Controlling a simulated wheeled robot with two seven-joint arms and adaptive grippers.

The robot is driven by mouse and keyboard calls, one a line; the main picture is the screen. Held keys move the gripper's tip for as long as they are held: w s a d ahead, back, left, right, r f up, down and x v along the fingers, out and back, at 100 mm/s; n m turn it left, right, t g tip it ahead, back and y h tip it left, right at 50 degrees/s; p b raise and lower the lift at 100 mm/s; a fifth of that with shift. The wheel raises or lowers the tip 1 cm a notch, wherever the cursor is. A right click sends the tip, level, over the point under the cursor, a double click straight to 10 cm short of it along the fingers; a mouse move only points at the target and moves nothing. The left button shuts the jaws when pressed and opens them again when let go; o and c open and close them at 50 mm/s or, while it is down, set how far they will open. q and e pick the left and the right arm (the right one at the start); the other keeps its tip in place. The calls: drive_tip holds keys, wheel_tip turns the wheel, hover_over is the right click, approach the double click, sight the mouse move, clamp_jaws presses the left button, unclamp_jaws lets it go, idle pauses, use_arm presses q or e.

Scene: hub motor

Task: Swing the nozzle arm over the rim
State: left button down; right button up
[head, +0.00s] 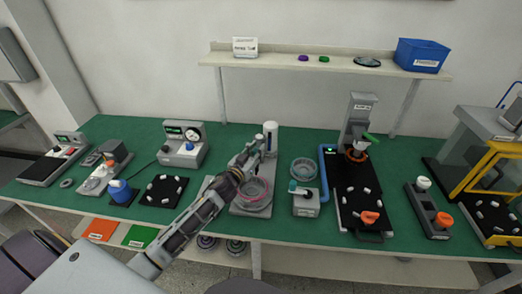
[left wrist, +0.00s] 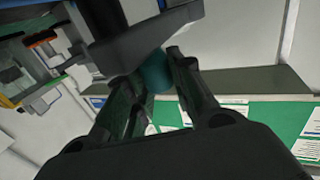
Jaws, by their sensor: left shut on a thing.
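My left gripper (head: 259,148) reaches in from the left over the grey dispenser station, beside its white upright cylinder (head: 270,136). In the left wrist view my left gripper (left wrist: 155,85) is shut on a teal round part (left wrist: 153,72), which looks like the grip of the nozzle arm. The rest of the nozzle arm is mostly hidden by my fingers and wrist. The rim, a ring with a pinkish edge (head: 257,199), sits on the station's grey base (head: 238,208), below and in front of the gripper. My wrist covers its left side. My right gripper is not in view.
A black work plate (head: 350,205) lies further right. A shelf (head: 340,66) runs behind. Green mat is bare behind the left devices.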

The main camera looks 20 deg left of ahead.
use_arm(q)
drive_tip(key=shift+a, duration=0.4)
drive_tip(key=shift+r, duration=0.1)
drive_tip(key=c, duration=1.2)
unclamp_jaws()
drive_tip(key=shift+s+d, duration=0.1)
drive_tip(key=shift+s, duration=0.55)
drive_tip(key=s+a, duration=0.1)
drive_tip(key=s, duration=0.9)
drive_tip(key=shift+s, duration=0.3)
drive_tip(key=shift+a+f, duration=0.1)
drive_tip(key=shift+f, duration=0.1)
